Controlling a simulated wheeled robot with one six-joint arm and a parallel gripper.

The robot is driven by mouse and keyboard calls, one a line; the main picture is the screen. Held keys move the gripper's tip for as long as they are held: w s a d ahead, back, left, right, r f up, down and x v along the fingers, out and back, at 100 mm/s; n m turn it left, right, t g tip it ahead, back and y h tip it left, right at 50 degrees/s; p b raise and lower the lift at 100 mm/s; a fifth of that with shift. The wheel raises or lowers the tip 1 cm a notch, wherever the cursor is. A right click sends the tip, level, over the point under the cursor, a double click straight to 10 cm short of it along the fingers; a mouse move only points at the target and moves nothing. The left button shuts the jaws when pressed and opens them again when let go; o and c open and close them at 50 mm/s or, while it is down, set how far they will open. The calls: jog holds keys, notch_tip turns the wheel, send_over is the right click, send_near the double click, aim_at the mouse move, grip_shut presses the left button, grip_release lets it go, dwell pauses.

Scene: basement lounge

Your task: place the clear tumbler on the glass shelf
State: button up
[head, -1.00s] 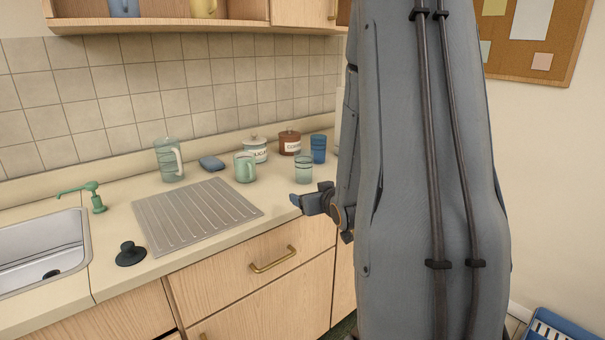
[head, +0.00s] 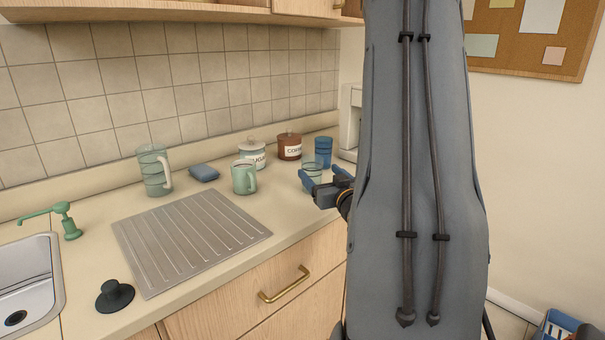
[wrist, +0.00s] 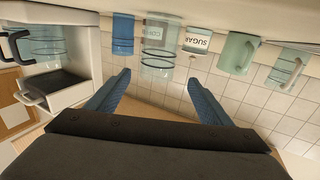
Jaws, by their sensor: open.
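The clear tumbler (head: 312,168) stands upright on the counter, in front of the brown coffee canister (head: 289,147) and left of a blue tumbler (head: 323,151). In the wrist view, which is upside down, the clear tumbler (wrist: 159,56) lies ahead of my fingers, roughly centred between them. My gripper (head: 324,180) is open, with its blue fingers at about the tumbler's height. In the wrist view my gripper (wrist: 157,88) has nothing between its fingertips. In the head view the fingers partly cover the tumbler. I cannot make out a glass shelf.
A green mug (head: 244,179), sugar canister (head: 252,153), blue sponge (head: 203,173) and glass pitcher (head: 154,172) stand left along the counter. A drainboard (head: 190,240) and black plug (head: 115,296) lie nearer. A coffee machine (wrist: 58,88) shows in the wrist view.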

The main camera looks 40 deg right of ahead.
aim_at(316, 165)
jog(key=x, duration=0.2)
jog(key=shift+w, duration=0.35)
jog(key=p+x, duration=0.1)
jog(key=x, duration=0.1)
jog(key=p+x, duration=0.1)
jog(key=x, duration=0.2)
jog(key=shift+w+d, duration=0.15)
jog(key=shift+d, duration=0.3)
jog(key=shift+r, duration=0.1)
jog(key=c, duration=1.8)
